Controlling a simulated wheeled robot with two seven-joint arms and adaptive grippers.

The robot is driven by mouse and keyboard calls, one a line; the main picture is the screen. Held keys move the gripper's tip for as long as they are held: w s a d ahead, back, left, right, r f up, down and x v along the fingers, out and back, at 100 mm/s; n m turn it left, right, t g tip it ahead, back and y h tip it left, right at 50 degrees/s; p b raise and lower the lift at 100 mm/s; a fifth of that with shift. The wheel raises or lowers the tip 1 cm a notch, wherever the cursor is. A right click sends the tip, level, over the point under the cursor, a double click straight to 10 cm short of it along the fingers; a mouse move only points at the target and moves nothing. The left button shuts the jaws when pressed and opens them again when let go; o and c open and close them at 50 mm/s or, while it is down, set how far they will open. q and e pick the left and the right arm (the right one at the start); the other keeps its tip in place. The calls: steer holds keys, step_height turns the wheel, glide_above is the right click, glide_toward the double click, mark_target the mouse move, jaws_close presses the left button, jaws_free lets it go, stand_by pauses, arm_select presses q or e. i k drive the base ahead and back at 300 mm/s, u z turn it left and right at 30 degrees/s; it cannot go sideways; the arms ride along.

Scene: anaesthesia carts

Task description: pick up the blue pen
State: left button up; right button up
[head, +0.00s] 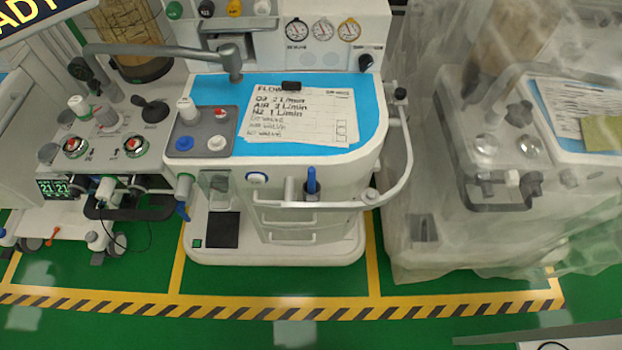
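A blue pen (311,180) stands upright in a small dark holder (312,196) on the front of the middle anaesthesia cart (330,245). Its upper part shows above the holder; its lower part is hidden inside. The holder sits just below the blue worktop, beside a pale cylinder (289,190). Neither of my grippers shows in the head view.
A curved white rail (406,165) bends around the cart's right front, right of the pen. A written sheet (300,115) lies on the worktop. A plastic-covered cart (500,170) stands at right, another cart at left (110,150). The green floor (330,277) in front is clear.

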mark_target(311, 171)
steer(key=u, duration=0.05)
steer(key=k, duration=0.35)
steer(key=u, duration=1)
